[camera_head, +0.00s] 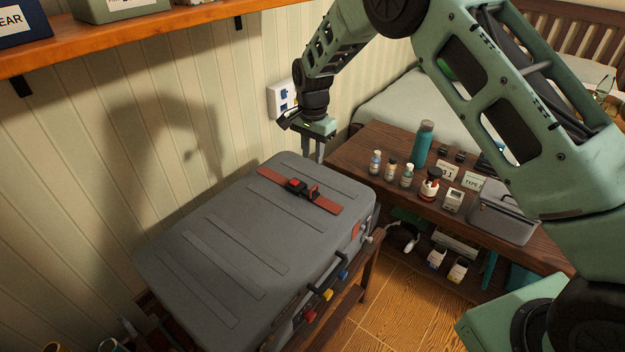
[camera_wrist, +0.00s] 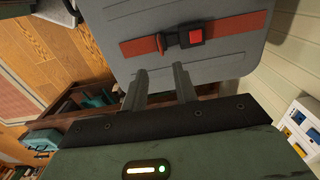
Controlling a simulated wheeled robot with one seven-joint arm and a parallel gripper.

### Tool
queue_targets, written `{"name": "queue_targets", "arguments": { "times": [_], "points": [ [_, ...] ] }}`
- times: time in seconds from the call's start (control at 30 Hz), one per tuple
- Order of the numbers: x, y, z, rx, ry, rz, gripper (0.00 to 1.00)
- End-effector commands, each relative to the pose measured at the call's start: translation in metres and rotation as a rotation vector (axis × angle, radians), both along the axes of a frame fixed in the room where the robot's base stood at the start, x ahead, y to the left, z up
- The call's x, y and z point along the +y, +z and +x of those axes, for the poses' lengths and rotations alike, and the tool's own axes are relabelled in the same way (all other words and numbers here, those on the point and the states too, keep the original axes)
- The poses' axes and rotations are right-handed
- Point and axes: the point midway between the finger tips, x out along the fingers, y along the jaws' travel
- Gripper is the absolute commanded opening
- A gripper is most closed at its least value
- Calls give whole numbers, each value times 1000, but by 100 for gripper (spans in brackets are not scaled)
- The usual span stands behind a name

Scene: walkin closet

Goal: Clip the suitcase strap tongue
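A grey suitcase (camera_head: 235,240) lies flat with a red strap (camera_head: 275,176) across its top. The strap also shows in the wrist view (camera_wrist: 240,24). A black buckle with a red button (camera_wrist: 195,35) sits mid-strap; in the head view the buckle (camera_head: 296,186) is small. The tongue end, with a red tab (camera_wrist: 161,43), lies right beside the buckle; I cannot tell whether it is latched.
A wooden bench (camera_head: 390,200) at right holds a teal bottle (camera_head: 422,145), several small bottles and a grey case (camera_head: 503,212). An orange shelf (camera_head: 140,38) runs along the panelled wall. A wall box (camera_head: 283,98) is near my gripper. Space above the suitcase is clear.

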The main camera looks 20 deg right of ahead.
Motion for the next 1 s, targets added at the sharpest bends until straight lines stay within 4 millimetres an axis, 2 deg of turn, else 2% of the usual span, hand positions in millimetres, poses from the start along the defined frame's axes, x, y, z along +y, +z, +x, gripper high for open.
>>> {"name": "queue_targets", "arguments": {
  "times": [0.3,0.5,0.7,0.93,0.97,1.0],
  "points": [
    [0,-66,-1,3,1,-1,29],
    [0,-93,0,1,1,0,29],
    [0,-104,0,-1,1,1,29],
    [0,-105,0,-2,1,1,29],
    [0,-105,0,-2,1,1,26],
    [0,-105,0,-1,1,1,15]
  ]
}}
